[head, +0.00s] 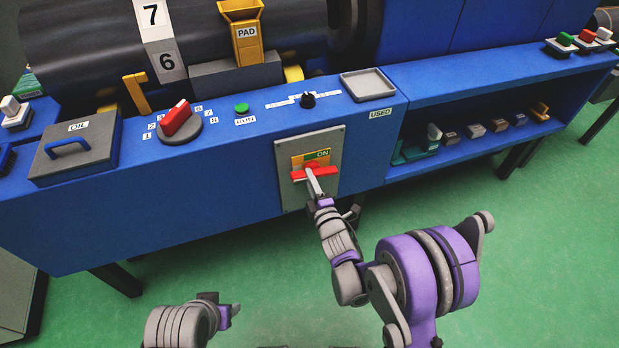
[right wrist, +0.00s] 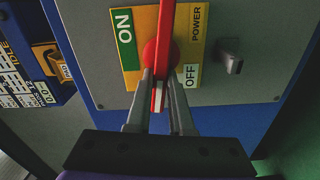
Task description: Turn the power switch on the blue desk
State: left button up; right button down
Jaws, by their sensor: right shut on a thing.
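The power switch is a red handle (head: 298,175) on a yellow plate, fixed to a grey panel (head: 327,138) on the front of the blue desk (head: 235,165). The handle lies roughly level in the head view, below the green ON label (head: 322,154). In the right wrist view the red handle (right wrist: 167,25) runs upright between the ON label (right wrist: 124,34) and the OFF label (right wrist: 191,76). My right gripper (right wrist: 160,92) is shut on the handle, with one finger on each side. My left gripper (head: 228,314) is low in the head view; its fingers cannot be made out.
A red selector knob (head: 174,118), a green button (head: 241,108) and a black knob (head: 308,100) sit on the desk top. A grey tray (head: 368,84) is at its right. A small grey knob (right wrist: 230,62) is beside the plate. The green floor in front is clear.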

jog(key=shift+f+n, duration=0.15)
jog(key=shift+n, duration=0.65)
jog(key=c, duration=0.8)
grip_release()
jog(key=v, duration=1.1)
